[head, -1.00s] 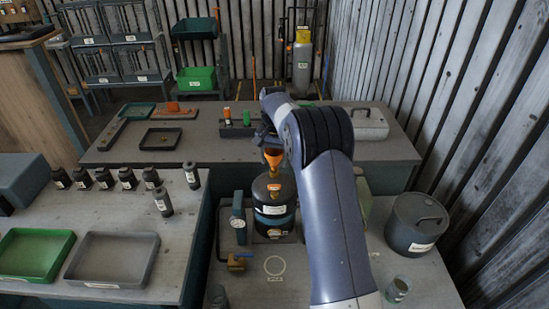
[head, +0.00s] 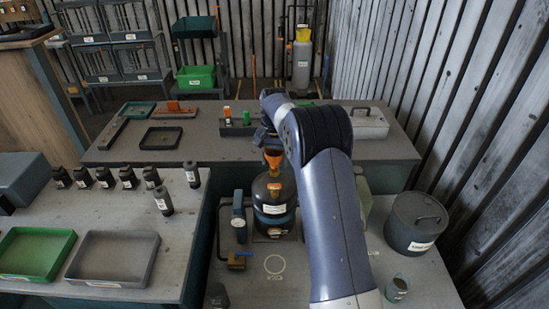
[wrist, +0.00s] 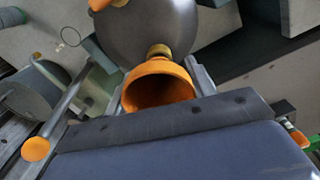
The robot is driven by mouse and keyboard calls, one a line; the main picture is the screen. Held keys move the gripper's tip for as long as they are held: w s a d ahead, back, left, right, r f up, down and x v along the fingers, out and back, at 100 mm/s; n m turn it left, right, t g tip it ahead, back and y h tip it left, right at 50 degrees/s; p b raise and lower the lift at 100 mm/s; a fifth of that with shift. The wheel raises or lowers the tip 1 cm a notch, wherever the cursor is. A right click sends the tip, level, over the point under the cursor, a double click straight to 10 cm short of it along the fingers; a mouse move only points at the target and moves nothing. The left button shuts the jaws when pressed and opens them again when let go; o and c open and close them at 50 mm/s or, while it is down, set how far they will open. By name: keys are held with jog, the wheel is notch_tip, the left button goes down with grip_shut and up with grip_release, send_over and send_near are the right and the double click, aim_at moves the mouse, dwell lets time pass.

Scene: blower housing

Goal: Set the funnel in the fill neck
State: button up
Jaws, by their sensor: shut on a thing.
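The orange funnel (head: 273,157) is upright, wide mouth up, above the dark round tank (head: 272,196) in the head view. In the wrist view the funnel (wrist: 158,84) sits between the fingers of my gripper (wrist: 155,92), which is shut on it. The brass-coloured fill neck (wrist: 158,50) shows just past the funnel's rim, on top of the tank (wrist: 145,28). The funnel's spout is hidden behind its cone, so I cannot tell whether it is inside the neck or just over it.
A blue-grey gauge stand (head: 239,217) is left of the tank. A lidded grey pot (head: 417,224) and a small cup (head: 397,289) stand to the right. A white ring mark (head: 274,264) lies on clear bench in front. The side table holds green (head: 35,252) and grey trays.

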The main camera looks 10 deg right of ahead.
jog(key=shift+f, duration=0.15)
jog(key=shift+f, duration=0.3)
jog(key=shift+f+b, duration=0.3)
jog(key=shift+f, duration=0.35)
dwell(1.1)
dwell(0.4)
jog(key=o, duration=1.3)
jog(key=shift+r, duration=0.1)
jog(key=shift+r+p, duration=0.6)
jog(key=shift+r, duration=2.85)
